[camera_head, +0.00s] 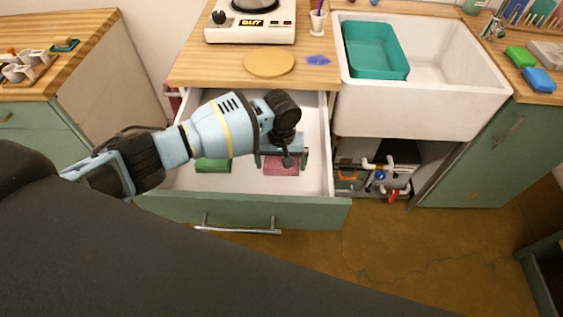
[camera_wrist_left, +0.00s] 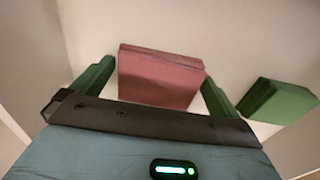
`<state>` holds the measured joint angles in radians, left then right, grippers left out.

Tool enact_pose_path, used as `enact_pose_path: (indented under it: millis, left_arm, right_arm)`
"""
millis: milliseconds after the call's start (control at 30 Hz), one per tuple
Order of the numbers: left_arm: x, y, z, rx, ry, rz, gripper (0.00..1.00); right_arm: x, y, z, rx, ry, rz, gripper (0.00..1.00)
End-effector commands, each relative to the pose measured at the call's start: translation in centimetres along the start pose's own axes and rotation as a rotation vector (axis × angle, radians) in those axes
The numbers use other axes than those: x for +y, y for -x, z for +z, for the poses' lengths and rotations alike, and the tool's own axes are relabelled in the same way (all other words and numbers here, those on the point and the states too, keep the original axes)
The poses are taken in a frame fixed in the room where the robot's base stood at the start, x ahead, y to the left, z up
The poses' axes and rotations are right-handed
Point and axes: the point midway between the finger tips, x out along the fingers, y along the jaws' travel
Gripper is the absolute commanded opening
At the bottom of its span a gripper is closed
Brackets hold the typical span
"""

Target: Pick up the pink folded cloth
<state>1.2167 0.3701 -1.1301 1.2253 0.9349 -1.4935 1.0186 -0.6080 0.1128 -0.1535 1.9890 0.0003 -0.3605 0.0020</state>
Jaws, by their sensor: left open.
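The pink folded cloth (camera_head: 281,169) lies in the open white drawer under the wooden counter. In the left wrist view the pink cloth (camera_wrist_left: 160,78) is a neat stacked block on the pale drawer floor. My left gripper (camera_head: 282,158) reaches down into the drawer over it, and its wrist hides part of the cloth. In the left wrist view my open left gripper (camera_wrist_left: 157,76) has one green finger on each side of the cloth. I cannot tell whether the fingers touch it. My right gripper is not in view.
A green folded block (camera_head: 212,165) lies in the drawer, left of the pink cloth; it also shows in the wrist view (camera_wrist_left: 277,102). The drawer front (camera_head: 245,210) and side walls surround the gripper. A white sink (camera_head: 425,115) with a teal basin (camera_head: 375,51) stands right.

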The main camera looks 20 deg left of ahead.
Motion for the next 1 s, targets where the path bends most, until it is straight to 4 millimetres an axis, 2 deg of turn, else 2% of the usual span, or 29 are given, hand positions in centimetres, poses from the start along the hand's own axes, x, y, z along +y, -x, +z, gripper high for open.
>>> enact_pose_path:
  millis: [67,333,567,667,1000]
  left_arm:
    - [0.0,0.1,0.0,0.001,0.000,0.000,1.00]
    - [0.0,0.1,0.0,0.000,0.000,0.000,0.65]
    - [0.0,0.2,0.0,0.001,0.000,0.000,0.65]
    - [0.0,0.9,-0.1,0.002,0.000,0.000,0.65]
    - [0.1,7.2,-0.1,0.006,-0.001,0.003,0.65]
  right_arm:
    - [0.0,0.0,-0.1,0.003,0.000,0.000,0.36]
    - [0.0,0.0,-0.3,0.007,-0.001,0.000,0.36]
    - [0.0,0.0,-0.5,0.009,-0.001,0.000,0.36]
    - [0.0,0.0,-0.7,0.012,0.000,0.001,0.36]
    - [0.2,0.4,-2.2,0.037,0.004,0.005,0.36]
